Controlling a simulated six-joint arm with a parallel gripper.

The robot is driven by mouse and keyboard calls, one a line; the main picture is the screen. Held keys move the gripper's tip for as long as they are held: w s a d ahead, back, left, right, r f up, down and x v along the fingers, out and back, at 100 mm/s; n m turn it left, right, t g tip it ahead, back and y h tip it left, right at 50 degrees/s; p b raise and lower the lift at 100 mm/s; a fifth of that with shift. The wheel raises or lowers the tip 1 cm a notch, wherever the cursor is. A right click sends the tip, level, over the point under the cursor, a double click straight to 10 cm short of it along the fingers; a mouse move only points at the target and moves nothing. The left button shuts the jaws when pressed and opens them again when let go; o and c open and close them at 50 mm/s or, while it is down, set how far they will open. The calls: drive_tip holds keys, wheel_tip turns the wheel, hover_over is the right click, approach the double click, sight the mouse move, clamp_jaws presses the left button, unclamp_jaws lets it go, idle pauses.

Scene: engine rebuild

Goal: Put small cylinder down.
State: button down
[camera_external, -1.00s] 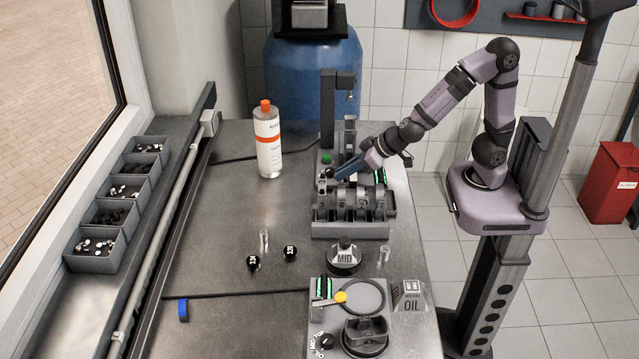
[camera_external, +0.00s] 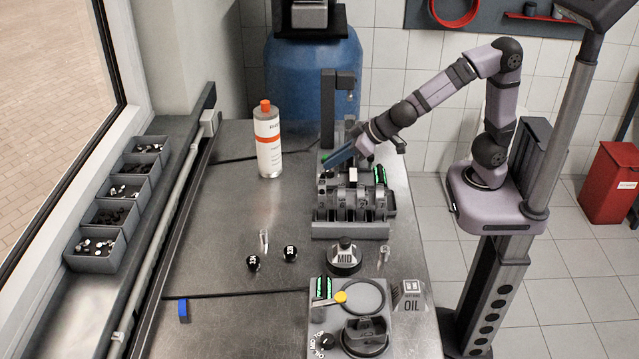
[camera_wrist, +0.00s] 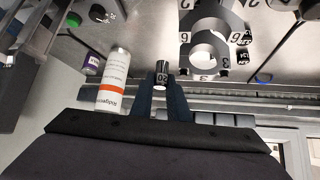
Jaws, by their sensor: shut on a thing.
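A small dark cylinder (camera_wrist: 161,75) with a white "02" label and a pale end sits between my gripper's fingertips in the wrist view. My gripper (camera_wrist: 161,82) is shut on it. In the external view my gripper (camera_external: 330,161) is over the rear part of the grey slotted station (camera_external: 350,230), pointing down and left. The held cylinder cannot be made out there.
A white bottle with an orange band (camera_external: 269,155) stands left of the station. A MID-marked piece (camera_external: 344,259), clear vials (camera_external: 264,241) and an OIL-marked block (camera_external: 410,298) are nearer the front. Grey bins (camera_external: 92,250) line the left. The bench's left middle is clear.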

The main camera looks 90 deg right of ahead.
drive_tip(key=w+a+n+y, duration=0.1)
drive_tip(key=w+a, duration=0.4)
drive_tip(key=a, duration=0.5)
drive_tip(key=w+a+n+y, duration=0.15)
drive_tip(key=w+a, duration=0.25)
drive_tip(key=a, duration=0.6)
drive_tip(key=w+a+n+y, duration=0.15)
drive_tip(key=w+a, duration=0.35)
drive_tip(key=a, duration=0.5)
wheel_tip(320, 180, down, 7)
drive_tip(key=shift+a+n, duration=0.25)
drive_tip(key=shift+n, duration=0.05)
drive_tip(key=shift+f+p, duration=0.35)
drive_tip(key=shift+f, duration=2.2)
drive_tip(key=shift+f, duration=2.2)
drive_tip(key=shift+f+b, duration=0.25)
drive_tip(key=shift+b, duration=0.3)
drive_tip(key=c, duration=1.7)
unclamp_jaws()
